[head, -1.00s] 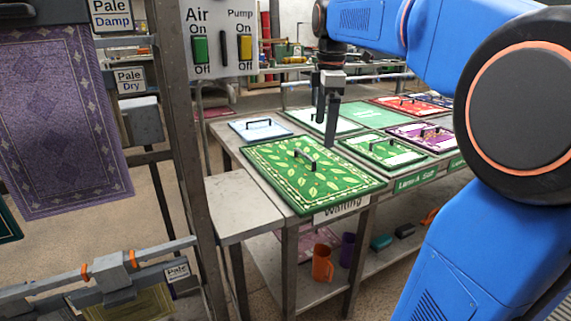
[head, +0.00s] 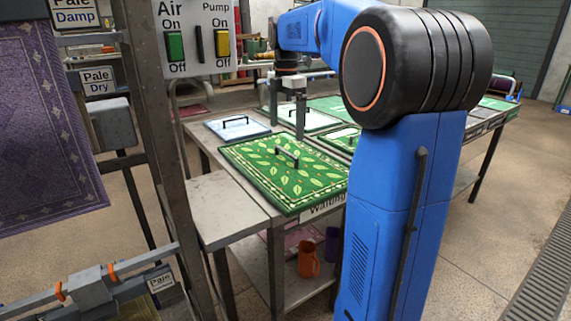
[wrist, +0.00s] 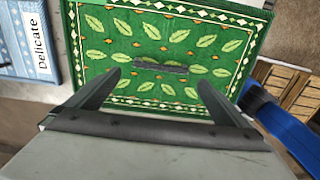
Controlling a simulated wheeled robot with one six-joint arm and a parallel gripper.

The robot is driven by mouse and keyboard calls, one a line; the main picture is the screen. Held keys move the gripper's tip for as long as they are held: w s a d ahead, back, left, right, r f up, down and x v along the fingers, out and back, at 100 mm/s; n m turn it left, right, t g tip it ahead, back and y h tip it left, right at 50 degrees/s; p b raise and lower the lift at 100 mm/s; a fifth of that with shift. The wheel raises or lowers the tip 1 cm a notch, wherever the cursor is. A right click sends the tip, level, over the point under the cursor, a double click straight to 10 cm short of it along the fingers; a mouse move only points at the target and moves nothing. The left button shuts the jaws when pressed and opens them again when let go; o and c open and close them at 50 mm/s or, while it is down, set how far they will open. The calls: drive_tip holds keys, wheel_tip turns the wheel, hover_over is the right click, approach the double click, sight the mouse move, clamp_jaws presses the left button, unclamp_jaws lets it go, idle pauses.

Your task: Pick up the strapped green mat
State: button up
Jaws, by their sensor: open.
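The green mat (head: 262,163) with yellow-green leaves and a white diamond border lies flat on the metal table. A dark strap handle (head: 287,156) stands at its middle. In the wrist view the mat (wrist: 110,62) fills the upper middle, with its strap (wrist: 162,68) just ahead of and between my fingertips. My gripper (head: 287,129) hangs above the mat in the head view, fingers pointing down, apart from the strap. It also shows in the wrist view (wrist: 159,79), open and empty.
A pale blue mat (head: 236,128) with a handle lies beside it; its "Delicate" label (wrist: 40,45) shows in the wrist view. More mats (head: 312,118) lie behind. A post with the switch panel (head: 196,38) stands left.

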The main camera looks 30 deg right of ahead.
sight(287, 152)
drive_tip(key=shift+s+f, duration=0.15)
drive_tip(key=shift+f, duration=4.65)
drive_tip(key=c, duration=1.1)
drive_tip(key=shift+r, duration=0.15)
